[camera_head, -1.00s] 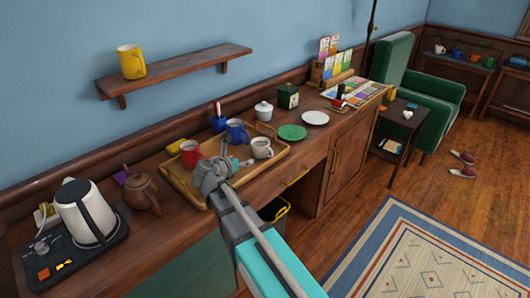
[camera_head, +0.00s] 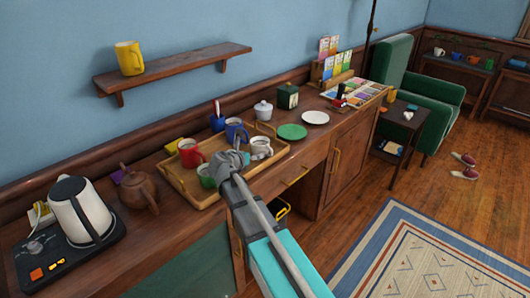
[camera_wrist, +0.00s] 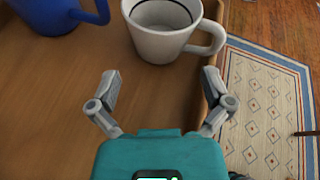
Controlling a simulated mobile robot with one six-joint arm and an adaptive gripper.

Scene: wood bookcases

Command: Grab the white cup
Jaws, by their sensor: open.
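The white cup (camera_wrist: 164,30) stands upright on the wooden tray (camera_head: 188,191), with its handle to the right in the wrist view. It also shows in the head view (camera_head: 261,147), close to the end of my arm. My gripper (camera_wrist: 162,76) is open and empty. Its fingers are spread on the near side of the cup, apart from it, with the cup ahead between their lines. In the head view my gripper (camera_head: 245,160) is over the tray, partly hiding its front side.
A blue mug (camera_head: 236,130), a red mug (camera_head: 190,153) and a green mug (camera_head: 206,176) share the tray. The blue mug is left of the cup in the wrist view (camera_wrist: 60,14). A teapot (camera_head: 138,190) and kettle (camera_head: 80,210) stand left; plates (camera_head: 292,132) lie right.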

